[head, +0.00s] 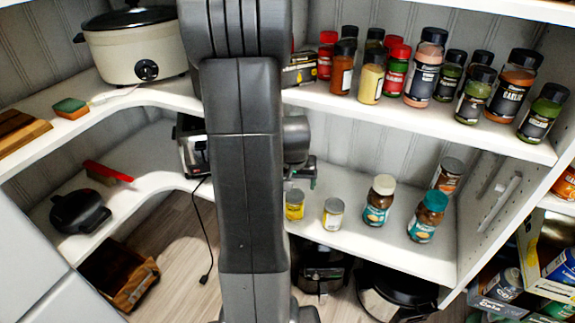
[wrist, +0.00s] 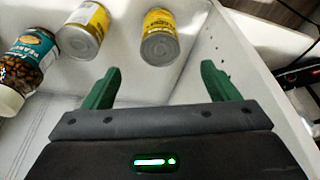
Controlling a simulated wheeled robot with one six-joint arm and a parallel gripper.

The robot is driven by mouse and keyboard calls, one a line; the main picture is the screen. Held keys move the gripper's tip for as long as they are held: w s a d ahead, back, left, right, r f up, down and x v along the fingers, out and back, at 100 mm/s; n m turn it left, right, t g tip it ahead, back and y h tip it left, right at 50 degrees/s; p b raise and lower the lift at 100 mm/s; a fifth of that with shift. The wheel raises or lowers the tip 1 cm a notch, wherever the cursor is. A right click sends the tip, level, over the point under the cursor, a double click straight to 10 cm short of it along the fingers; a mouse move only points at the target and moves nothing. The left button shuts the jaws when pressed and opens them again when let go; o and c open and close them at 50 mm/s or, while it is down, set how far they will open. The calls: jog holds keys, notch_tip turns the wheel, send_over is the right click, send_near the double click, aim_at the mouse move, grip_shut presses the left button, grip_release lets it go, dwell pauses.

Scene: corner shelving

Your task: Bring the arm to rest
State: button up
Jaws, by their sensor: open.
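In the wrist view my gripper (wrist: 162,85) is open, with two green fingers spread apart and nothing between them. Beyond the fingertips stand a yellow-labelled can (wrist: 160,36) and a second can (wrist: 84,30) to its left, both apart from the fingers. In the head view my dark arm fills the middle of the picture. It hides part of the shelves and most of the gripper, of which a little green shows at the lower shelf (head: 345,225).
The lower shelf holds two small cans (head: 333,214) and jars (head: 427,217). A jar with a blue label (wrist: 32,55) is at the wrist view's left. Several spice bottles (head: 423,68) and a slow cooker (head: 135,50) stand on the upper shelf. A black cable (head: 206,240) hangs down.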

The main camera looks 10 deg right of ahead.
dwell(0.3)
jog(key=b+x, duration=0.4)
jog(key=x, duration=1)
jog(key=shift+b, duration=0.4)
jog(key=shift+r+p, duration=0.3)
jog(key=shift+r, duration=0.1)
jog(key=shift+f, duration=0.25)
